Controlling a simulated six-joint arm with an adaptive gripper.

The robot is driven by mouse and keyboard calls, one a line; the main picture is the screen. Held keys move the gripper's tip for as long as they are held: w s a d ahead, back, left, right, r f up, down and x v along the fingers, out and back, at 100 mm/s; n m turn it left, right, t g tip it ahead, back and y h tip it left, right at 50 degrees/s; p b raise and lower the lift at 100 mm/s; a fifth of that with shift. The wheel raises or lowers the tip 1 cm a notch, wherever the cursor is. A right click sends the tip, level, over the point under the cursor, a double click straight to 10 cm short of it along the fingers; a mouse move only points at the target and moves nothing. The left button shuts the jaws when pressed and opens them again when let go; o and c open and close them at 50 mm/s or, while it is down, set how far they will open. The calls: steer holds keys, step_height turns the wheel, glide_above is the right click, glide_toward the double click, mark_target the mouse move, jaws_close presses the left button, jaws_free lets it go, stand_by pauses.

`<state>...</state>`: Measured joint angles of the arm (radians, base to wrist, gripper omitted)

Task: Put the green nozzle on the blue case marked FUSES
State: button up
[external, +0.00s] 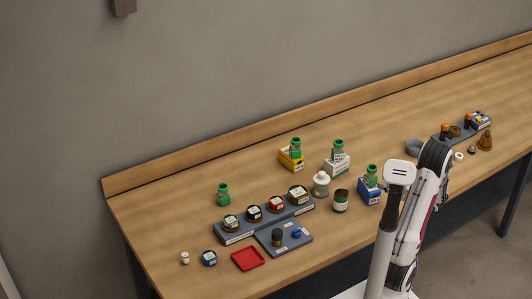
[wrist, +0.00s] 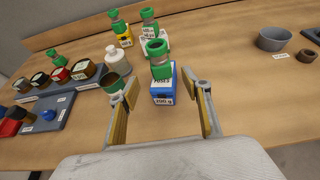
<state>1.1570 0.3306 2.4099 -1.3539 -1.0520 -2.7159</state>
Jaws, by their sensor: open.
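The blue case (wrist: 164,86) stands between the open fingers of my gripper (wrist: 166,92) in the wrist view; its white labels are too small to read surely. A green piece with a clear middle (wrist: 159,58), which looks like the green nozzle, stands upright on the case. My gripper does not visibly touch either. In the external view the blue case (external: 369,192) and green piece (external: 372,172) show just left of my arm, which hides much of my gripper there. Similar green pieces stand on the yellow case (external: 290,160), the white case (external: 336,166) and the table (external: 223,194).
A grey rack (external: 234,239) of jars, a grey tray (external: 270,247) and a red tray (external: 247,259) lie further left. A grey bowl (wrist: 273,39) is at right, with bare table between.

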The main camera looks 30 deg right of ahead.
steer(key=shift+w+r, duration=0.1)
steer(key=w+a+r+m+g+h, duration=0.25)
steer(key=r+m+h, duration=0.35)
steer(key=m, duration=0.6)
steer(key=s+a+r+m+g, duration=0.2)
steer(key=s+a+r+m, duration=0.15)
steer(key=a+m, duration=0.4)
steer(key=s+a+m+g+y, duration=0.1)
steer(key=s+a+m+y, duration=0.2)
steer(key=s+a+m, duration=0.4)
steer(key=s+a+m+g+y, duration=0.2)
steer(key=s+a+m, duration=0.5)
steer(key=a, duration=0.6)
steer(key=shift+s+f+m+y, duration=0.15)
steer(key=shift+s+m+y, duration=0.3)
steer(key=shift+m, duration=0.8)
